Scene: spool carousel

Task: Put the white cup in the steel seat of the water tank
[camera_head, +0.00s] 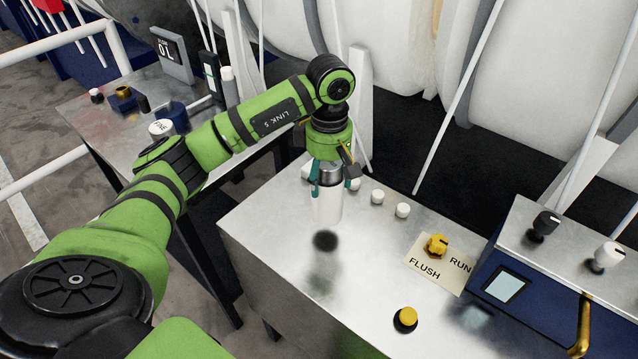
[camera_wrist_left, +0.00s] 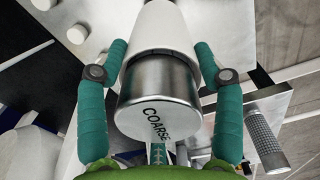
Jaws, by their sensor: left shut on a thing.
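The white cup (camera_head: 327,207) is held upright in my left gripper (camera_head: 334,181). In the left wrist view the white cup (camera_wrist_left: 161,30) has a steel end (camera_wrist_left: 160,88) marked COARSE, between the two teal fingers. The water tank (camera_head: 270,235) has a bare steel top. A dark round spot (camera_head: 325,240) lies on that top just below the cup; I cannot tell whether it is the seat's opening or a shadow. The cup's lower end appears above the spot and apart from it. My right gripper is not in view.
A yellow FLUSH/RUN knob (camera_head: 437,244), a yellow button (camera_head: 406,318) and small white knobs (camera_head: 402,210) stand on the top. A blue box (camera_head: 510,283) with a brass handle (camera_head: 583,325) is at right. A side table (camera_head: 120,140) at left holds another white-topped piece (camera_head: 161,128).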

